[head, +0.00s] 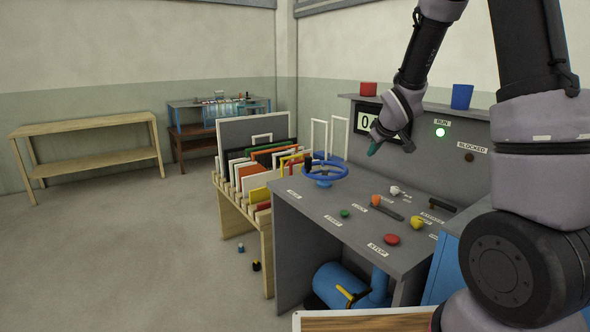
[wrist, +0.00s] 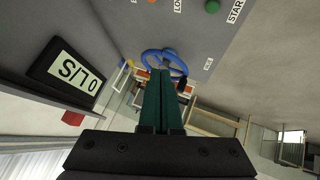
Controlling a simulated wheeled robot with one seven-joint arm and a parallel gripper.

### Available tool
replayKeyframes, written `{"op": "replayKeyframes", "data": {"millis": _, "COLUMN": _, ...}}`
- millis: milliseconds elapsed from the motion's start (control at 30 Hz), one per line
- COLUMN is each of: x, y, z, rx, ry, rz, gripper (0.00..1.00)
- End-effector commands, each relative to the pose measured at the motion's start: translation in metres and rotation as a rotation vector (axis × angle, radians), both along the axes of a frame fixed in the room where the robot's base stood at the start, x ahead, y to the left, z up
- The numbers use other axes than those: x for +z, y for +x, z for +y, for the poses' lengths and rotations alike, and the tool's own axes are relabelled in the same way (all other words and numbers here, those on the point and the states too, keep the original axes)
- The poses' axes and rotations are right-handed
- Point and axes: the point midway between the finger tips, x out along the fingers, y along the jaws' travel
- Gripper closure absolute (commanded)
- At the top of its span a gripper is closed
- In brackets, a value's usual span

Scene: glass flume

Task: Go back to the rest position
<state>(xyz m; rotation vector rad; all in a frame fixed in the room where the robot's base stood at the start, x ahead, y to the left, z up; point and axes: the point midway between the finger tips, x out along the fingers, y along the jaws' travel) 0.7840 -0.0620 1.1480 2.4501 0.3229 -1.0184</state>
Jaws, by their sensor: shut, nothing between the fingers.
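My gripper (head: 375,143) hangs above the back of the grey control console, in front of the display panel. In the wrist view its two green fingers (wrist: 160,74) lie together, shut and empty. My arm comes in from the upper right of the head view. The fingertips are apart from the console top and its controls. A blue handwheel (head: 324,171) stands on the left of the console, and it also shows beyond the fingertips in the wrist view (wrist: 152,59).
The console top (head: 345,222) carries a red button (head: 391,239), a green button (head: 344,213) and yellow and orange knobs. A wooden rack of panels (head: 238,217) stands left. Open floor lies further left.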

Motion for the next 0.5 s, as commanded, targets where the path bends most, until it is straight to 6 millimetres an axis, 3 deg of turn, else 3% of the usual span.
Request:
{"op": "replayKeyframes", "data": {"millis": 33, "x": 0.021, "y": -0.011, "z": -0.006, "rx": -0.048, "ry": 0.034, "rz": -0.001, "gripper": 1.0}}
{"op": "replayKeyframes", "data": {"millis": 200, "x": 0.07, "y": -0.055, "z": -0.02, "rx": -0.198, "ry": 0.149, "rz": 0.032, "gripper": 1.0}}
{"op": "replayKeyframes", "data": {"millis": 500, "x": 0.135, "y": -0.15, "z": -0.028, "rx": -0.414, "ry": 0.364, "rz": 0.099, "gripper": 1.0}}
